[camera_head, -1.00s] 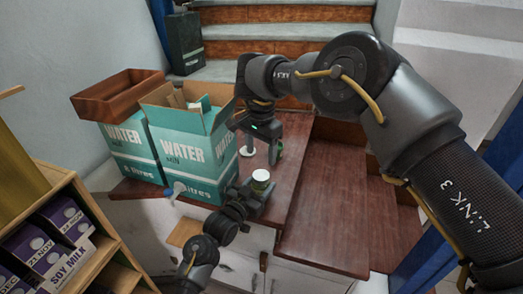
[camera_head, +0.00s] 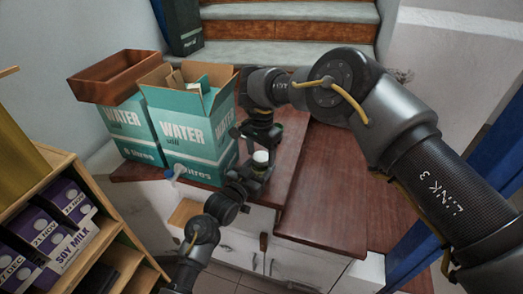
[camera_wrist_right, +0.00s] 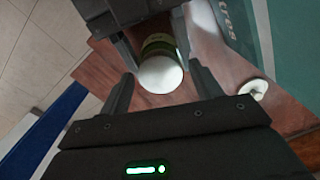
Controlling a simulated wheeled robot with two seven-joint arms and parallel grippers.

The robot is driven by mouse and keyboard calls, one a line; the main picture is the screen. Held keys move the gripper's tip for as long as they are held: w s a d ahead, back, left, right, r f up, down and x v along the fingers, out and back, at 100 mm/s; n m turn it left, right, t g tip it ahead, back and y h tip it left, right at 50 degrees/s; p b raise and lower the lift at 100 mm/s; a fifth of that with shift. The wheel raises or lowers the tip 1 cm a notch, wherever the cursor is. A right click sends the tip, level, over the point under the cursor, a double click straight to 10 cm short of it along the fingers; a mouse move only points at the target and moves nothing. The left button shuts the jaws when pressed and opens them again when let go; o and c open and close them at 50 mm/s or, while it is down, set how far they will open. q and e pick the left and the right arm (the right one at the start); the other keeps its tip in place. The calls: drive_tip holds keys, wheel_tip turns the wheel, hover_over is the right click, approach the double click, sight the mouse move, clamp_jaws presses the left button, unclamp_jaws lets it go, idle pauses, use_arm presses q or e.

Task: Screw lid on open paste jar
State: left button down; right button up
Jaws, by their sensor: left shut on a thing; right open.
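A small jar (camera_head: 261,158) with a greenish body and a white round top is held upright by my left gripper (camera_head: 256,172), above the table's front edge. In the right wrist view the jar (camera_wrist_right: 158,44) shows its smooth white top, between the dark fingers of my left gripper (camera_wrist_right: 152,48). I cannot tell whether this white top is the lid or the paste. My right gripper (camera_wrist_right: 160,90) is open, its fingers apart on either side of the white top, not clearly touching it. A white disc (camera_wrist_right: 252,89) with a small centre mark lies on the table.
The brown table (camera_head: 330,190) has free room on the right. Teal water boxes (camera_head: 190,140) stand left of my grippers, with a brown tray (camera_head: 110,80) on one. A blue-and-white bottle (camera_head: 177,172) is in front of them. Soy milk cartons (camera_head: 65,215) fill the shelf at lower left.

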drive_tip(key=c, duration=1)
drive_tip(key=m, duration=0.6)
drive_tip(key=o, duration=1.1)
drive_tip(key=shift+r, duration=2.25)
